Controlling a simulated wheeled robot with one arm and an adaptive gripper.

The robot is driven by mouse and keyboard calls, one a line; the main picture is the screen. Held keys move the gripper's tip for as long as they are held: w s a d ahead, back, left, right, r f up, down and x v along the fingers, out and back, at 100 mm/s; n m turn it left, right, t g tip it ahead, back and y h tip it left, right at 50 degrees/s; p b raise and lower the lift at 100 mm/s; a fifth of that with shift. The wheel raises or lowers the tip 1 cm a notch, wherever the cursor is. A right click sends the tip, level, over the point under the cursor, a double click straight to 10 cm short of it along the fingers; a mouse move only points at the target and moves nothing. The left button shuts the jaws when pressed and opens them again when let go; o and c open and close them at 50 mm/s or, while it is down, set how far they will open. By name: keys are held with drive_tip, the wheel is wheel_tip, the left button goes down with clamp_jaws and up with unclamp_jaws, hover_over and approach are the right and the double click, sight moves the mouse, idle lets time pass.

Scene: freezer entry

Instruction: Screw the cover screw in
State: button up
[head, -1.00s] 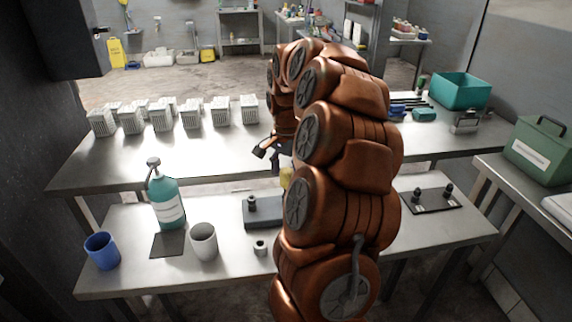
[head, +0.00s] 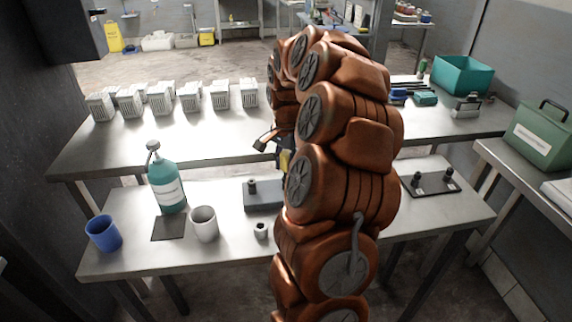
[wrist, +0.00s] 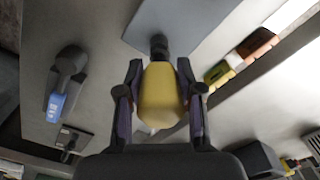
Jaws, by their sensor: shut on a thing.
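My gripper (wrist: 160,100) is shut on a yellow, rounded piece (wrist: 158,96) that looks like a tool handle, with a finger on each side. A dark round knob or screw head (wrist: 158,42) shows just beyond its far end; I cannot tell whether they touch. Behind it is a flat grey block (wrist: 190,18). In the head view the grey block (head: 265,199) lies on the front table with a black knob (head: 252,186) standing on its left part. The yellow piece (head: 285,160) shows above the block, partly hidden by my arm. I cannot tell which part is the cover screw.
The front table holds a teal pump bottle (head: 166,187), a blue cup (head: 102,234), a white cup (head: 204,224) and a small grey ring-like piece (head: 260,230). A dark plate with two black knobs (head: 432,184) lies at right. Several white blocks (head: 190,98) stand on the back table.

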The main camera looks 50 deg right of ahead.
sight(285, 153)
clamp_jaws()
drive_tip(key=shift+r, duration=3)
drive_tip(key=shift+a, duration=0.1)
